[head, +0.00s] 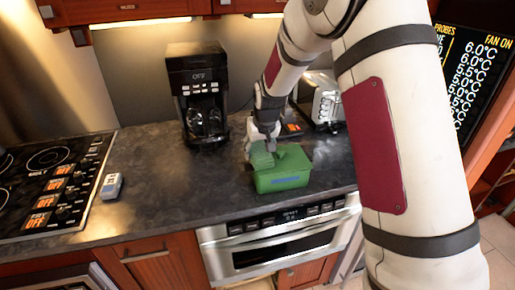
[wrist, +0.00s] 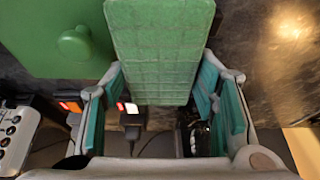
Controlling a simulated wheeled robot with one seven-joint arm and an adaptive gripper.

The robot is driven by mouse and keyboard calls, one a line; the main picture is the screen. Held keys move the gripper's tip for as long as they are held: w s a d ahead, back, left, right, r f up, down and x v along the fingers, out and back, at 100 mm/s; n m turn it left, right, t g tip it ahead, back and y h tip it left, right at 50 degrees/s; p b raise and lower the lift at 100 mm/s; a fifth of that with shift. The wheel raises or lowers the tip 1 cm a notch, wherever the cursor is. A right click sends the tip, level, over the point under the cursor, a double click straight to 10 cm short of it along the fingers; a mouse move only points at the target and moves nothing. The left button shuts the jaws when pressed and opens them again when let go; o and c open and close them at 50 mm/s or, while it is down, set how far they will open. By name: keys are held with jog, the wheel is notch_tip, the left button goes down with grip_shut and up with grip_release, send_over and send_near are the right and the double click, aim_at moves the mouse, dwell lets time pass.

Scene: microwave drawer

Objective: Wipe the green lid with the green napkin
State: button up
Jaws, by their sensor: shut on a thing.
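A green box (head: 284,181) stands on the dark counter below my arm, with the green lid (head: 297,161) on top. In the wrist view the lid (wrist: 35,30) fills the upper left, with its round knob (wrist: 75,43). My gripper (head: 263,143) points down over the left part of the box. It is shut on the green napkin (wrist: 160,45), a stiff, grid-patterned piece between the teal finger pads. The napkin (head: 261,158) also shows in the head view beside the lid's knob. Whether it touches the lid is hard to tell.
A black coffee maker (head: 199,95) stands at the back, left of my gripper. A toaster (head: 323,101) is behind the box to the right. A stovetop (head: 55,185) and a small grey-blue item (head: 111,186) are left. A microwave drawer (head: 280,247) is below the counter.

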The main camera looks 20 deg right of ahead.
jog(key=shift+s+d, duration=0.1)
jog(key=shift+d, duration=1.7)
jog(key=shift+a, duration=2.05)
jog(key=shift+r+p, duration=0.6)
jog(key=shift+r, duration=2.4)
jog(key=shift+r, duration=0.15)
jog(key=shift+r+p, duration=0.3)
jog(key=shift+r, duration=1.05)
